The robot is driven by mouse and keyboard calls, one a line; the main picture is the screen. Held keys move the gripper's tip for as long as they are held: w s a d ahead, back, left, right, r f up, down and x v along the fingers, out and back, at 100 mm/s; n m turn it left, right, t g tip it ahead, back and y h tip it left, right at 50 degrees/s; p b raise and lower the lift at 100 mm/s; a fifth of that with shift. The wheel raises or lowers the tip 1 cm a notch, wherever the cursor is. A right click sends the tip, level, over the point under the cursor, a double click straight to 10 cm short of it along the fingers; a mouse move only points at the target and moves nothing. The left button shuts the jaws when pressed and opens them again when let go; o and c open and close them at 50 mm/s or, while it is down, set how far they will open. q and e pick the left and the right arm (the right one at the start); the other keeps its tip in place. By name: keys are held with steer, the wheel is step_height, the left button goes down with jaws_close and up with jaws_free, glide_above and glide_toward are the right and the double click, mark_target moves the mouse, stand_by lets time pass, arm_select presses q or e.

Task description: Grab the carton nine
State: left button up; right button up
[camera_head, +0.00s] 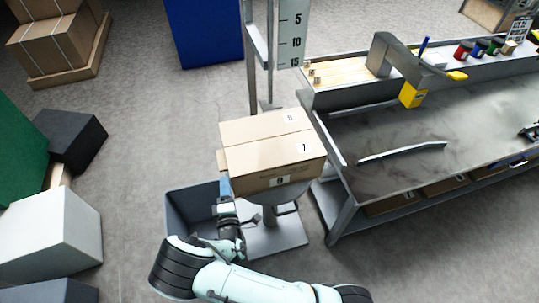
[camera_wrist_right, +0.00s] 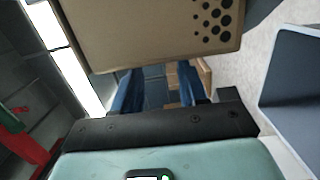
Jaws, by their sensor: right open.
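Brown cartons sit close together on a pedestal stand in the head view. The rear one (camera_head: 258,127) has a top label that looks like 8, and the front one (camera_head: 255,155) has a top label reading 7. A further label on the front face (camera_head: 280,181) is too small to read surely, so I cannot tell which carton is nine. My right gripper (camera_head: 226,188) is at the left front corner of the front carton. In the right wrist view the gripper (camera_wrist_right: 160,88) is open, its blue fingers apart below a carton with dark dots (camera_wrist_right: 150,35). My left gripper is not in view.
A dark grey bin (camera_head: 180,210) stands on the floor left of the pedestal. A workbench (camera_head: 400,150) with tools is close on the right. White (camera_head: 50,235) and black (camera_head: 70,140) boxes lie at the left.

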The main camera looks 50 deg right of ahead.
mark_target(223, 171)
steer(key=x, duration=0.6)
steer(key=shift+w+a+r+b, duration=0.1)
steer(key=shift+w+a+b, duration=0.05)
steer(key=shift+w+b, duration=0.25)
steer(key=shift+c, duration=0.3)
jaws_close()
stand_by(0.8)
